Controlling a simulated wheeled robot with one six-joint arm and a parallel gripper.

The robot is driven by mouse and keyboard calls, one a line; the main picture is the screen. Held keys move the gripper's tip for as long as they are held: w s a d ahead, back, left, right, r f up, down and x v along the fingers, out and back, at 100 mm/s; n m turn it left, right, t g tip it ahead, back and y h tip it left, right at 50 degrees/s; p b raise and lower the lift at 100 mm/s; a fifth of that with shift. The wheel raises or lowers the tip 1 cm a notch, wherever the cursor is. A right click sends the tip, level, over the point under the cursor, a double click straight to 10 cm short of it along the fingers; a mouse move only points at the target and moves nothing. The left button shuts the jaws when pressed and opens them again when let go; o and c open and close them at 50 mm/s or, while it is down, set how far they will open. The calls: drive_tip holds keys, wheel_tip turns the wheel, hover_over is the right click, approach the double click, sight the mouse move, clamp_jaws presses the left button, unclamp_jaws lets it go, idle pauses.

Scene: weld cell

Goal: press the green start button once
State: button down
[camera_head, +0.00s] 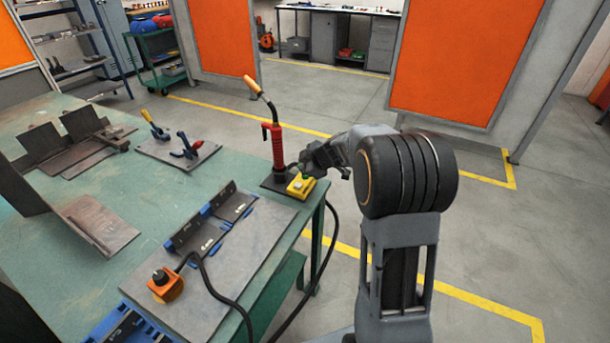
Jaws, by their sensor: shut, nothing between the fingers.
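A small yellow box (299,187) sits near the right edge of the green table. A small green patch, likely the start button (306,177), shows on its top toward the far side, partly covered by my gripper. My gripper (294,167) is shut and empty. It is just above and behind the box's far side, with its fingertips pointing left toward the red post. I cannot tell whether it touches the button.
A red torch stand (274,150) with a tan-tipped handle rises close beside my gripper. An orange box with a dark knob (166,284) sits on a grey plate (262,235). Clamps (186,147) and metal plates (40,145) lie farther left. A black cable hangs off the table edge.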

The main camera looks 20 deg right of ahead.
drive_tip(key=shift+f+b, duration=0.9)
drive_tip(key=shift+b, duration=1.05)
idle(1.0)
drive_tip(key=shift+r, duration=0.15)
idle(0.3)
drive_tip(key=shift+r, duration=0.75)
drive_tip(key=shift+r+p, duration=1.05)
drive_tip(key=shift+r, duration=1.45)
